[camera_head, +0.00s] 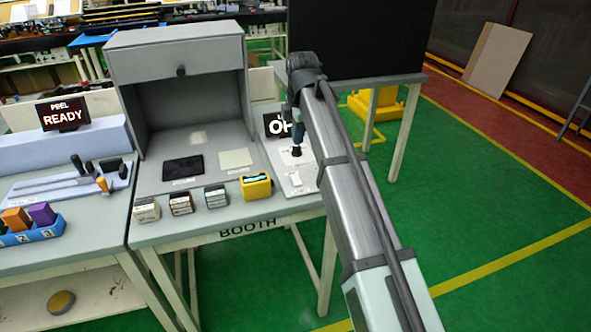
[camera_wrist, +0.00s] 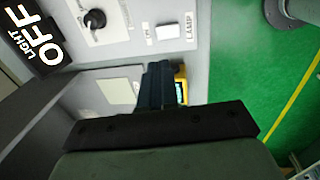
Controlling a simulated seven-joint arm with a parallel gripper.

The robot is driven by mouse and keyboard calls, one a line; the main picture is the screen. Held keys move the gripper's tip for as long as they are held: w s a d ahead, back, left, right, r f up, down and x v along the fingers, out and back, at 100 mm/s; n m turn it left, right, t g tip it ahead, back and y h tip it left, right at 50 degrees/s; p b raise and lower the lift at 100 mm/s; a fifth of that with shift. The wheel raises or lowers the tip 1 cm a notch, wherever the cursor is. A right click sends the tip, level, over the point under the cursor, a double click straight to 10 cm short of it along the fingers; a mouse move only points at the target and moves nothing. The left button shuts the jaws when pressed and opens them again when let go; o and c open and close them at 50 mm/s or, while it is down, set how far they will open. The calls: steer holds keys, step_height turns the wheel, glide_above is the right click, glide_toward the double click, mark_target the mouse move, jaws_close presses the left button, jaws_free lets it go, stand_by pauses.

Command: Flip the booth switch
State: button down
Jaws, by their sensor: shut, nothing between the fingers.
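The booth's switch panel stands at the right of the booth. In the wrist view it carries a black knob (camera_wrist: 95,19) on a white plate and a white rocker (camera_wrist: 168,31) beside the word LAMP. The rocker also shows in the head view (camera_head: 295,179), as does the knob (camera_head: 297,152). A black sign (camera_wrist: 36,42) reads LIGHT OFF; my arm partly covers it in the head view (camera_head: 275,125). My gripper (camera_wrist: 160,66) is shut and empty, above the panel area. In the head view its fingers (camera_head: 298,138) overlap the knob; contact cannot be told.
The grey booth hood (camera_head: 175,55) stands left of the panel. A yellow device (camera_head: 256,186) and several small boxes (camera_head: 181,203) line the booth table's front. A black pad (camera_head: 183,166) and a pale pad (camera_head: 236,158) lie behind them. Green floor is open to the right.

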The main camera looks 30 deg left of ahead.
mark_target(295, 177)
stand_by(0.4)
steer(key=f, duration=0.4)
steer(key=a+f, duration=0.1)
steer(key=f, duration=0.4)
steer(key=w+f, duration=0.1)
steer(key=f, duration=0.3)
steer(key=shift+w+a+f, duration=0.1)
steer(key=shift+a+f, duration=0.05)
steer(key=shift+f, duration=0.25)
steer(key=shift+w+a+f, duration=0.15)
steer(key=shift+f, duration=0.1)
steer(key=shift+s+d, duration=0.2)
steer(key=shift+s+d+r, duration=0.2)
steer(key=shift+s+d, duration=0.2)
steer(key=shift+r, duration=0.15)
